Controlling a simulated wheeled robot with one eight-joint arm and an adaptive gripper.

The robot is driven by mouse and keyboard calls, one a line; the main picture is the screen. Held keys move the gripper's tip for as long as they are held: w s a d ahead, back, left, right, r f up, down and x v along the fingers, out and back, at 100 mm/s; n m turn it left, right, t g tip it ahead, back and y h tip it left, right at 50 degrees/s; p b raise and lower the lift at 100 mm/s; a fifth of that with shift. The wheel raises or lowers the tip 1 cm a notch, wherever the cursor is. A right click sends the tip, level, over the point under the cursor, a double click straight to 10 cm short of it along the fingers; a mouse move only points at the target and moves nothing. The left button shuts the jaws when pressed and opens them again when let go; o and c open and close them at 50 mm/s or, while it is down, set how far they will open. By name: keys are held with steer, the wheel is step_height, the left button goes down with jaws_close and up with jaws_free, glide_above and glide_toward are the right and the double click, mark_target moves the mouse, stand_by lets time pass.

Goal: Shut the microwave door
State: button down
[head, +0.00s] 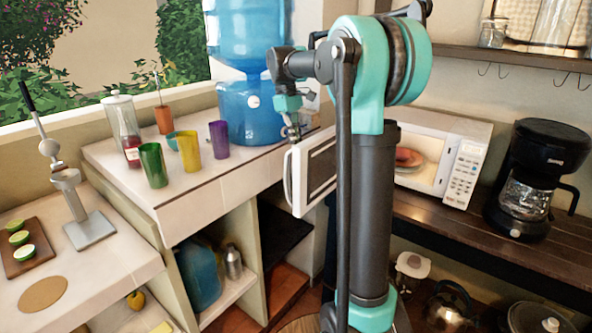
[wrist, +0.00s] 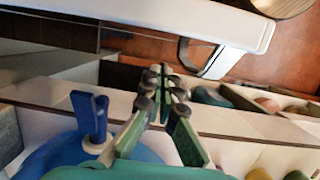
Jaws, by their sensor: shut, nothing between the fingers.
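The white microwave (head: 466,165) stands on the dark wooden shelf at the right, its left part hidden behind my arm. Its door (head: 315,172) is swung wide open towards the left, showing to the left of my arm. A reddish item (head: 408,158) shows inside the microwave. My gripper (head: 293,134) is shut and empty, pointing down close to the door's upper outer edge. In the wrist view, my gripper's fingertips (wrist: 163,76) are together below the white door (wrist: 165,18) and its dark-and-white handle (wrist: 208,60). I cannot tell whether they touch the door.
A blue water dispenser (head: 250,105) stands close behind my gripper. Green (head: 153,165), yellow (head: 189,151) and purple (head: 219,139) cups stand on the white counter (head: 190,215). A black coffee maker (head: 535,180) stands right of the microwave.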

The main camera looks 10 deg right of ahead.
mark_target(323, 160)
steer(key=d+x, duration=0.1)
steer(key=x, duration=0.9)
steer(key=shift+s, duration=0.2)
steer(key=shift+s+r, duration=0.1)
